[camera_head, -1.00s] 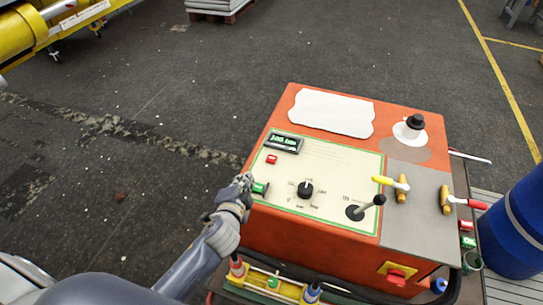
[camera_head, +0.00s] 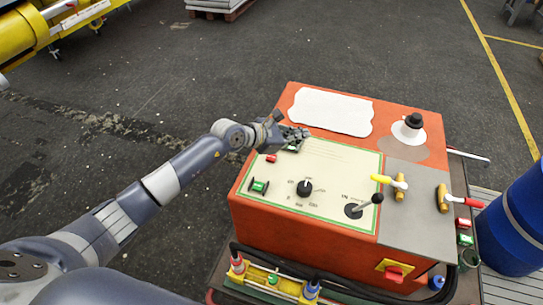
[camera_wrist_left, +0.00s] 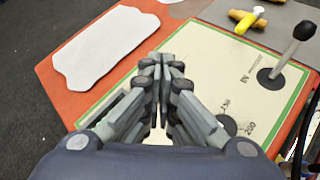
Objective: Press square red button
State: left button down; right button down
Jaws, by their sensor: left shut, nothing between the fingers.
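The small square red button (camera_head: 271,158) sits near the upper left corner of the cream control panel (camera_head: 325,165), on top of the orange box. My left gripper (camera_head: 301,134) is shut and empty. It is over the panel's top left edge, just above and right of the red button in the head view, and covers most of the dark display. In the left wrist view the closed fingers (camera_wrist_left: 162,62) point across the panel (camera_wrist_left: 215,70), and the red button cannot be made out there. I cannot tell whether the fingers touch the panel. My right gripper is not in view.
A green switch (camera_head: 258,186), a black knob (camera_head: 304,188) and a black lever (camera_head: 367,203) stand on the panel. Yellow-handled (camera_head: 388,181) and red-handled (camera_head: 463,201) valves are to the right. A white sheet (camera_head: 331,111) and a black-capped fixture (camera_head: 412,123) lie behind.

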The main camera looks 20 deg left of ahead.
pick_arm(q)
jog(key=w+a+f+m+y, duration=0.1)
jog(key=a+y, duration=0.3)
jog(key=a, duration=0.4)
jog(key=shift+w+a+f+m+g, duration=0.2)
jog(key=shift+w+f+m+g, duration=0.2)
jog(key=shift+w+m, duration=0.35)
jog(key=shift+f, duration=0.15)
jog(key=b, duration=0.5)
send_over(273, 159)
notch_tip(273, 159, down, 8)
jog(key=shift+r, duration=0.1)
jog(key=shift+w+f+b, duration=0.1)
jog(key=shift+f+b, duration=0.3)
jog(key=shift+f+b, duration=0.4)
jog(key=shift+b, duration=0.05)
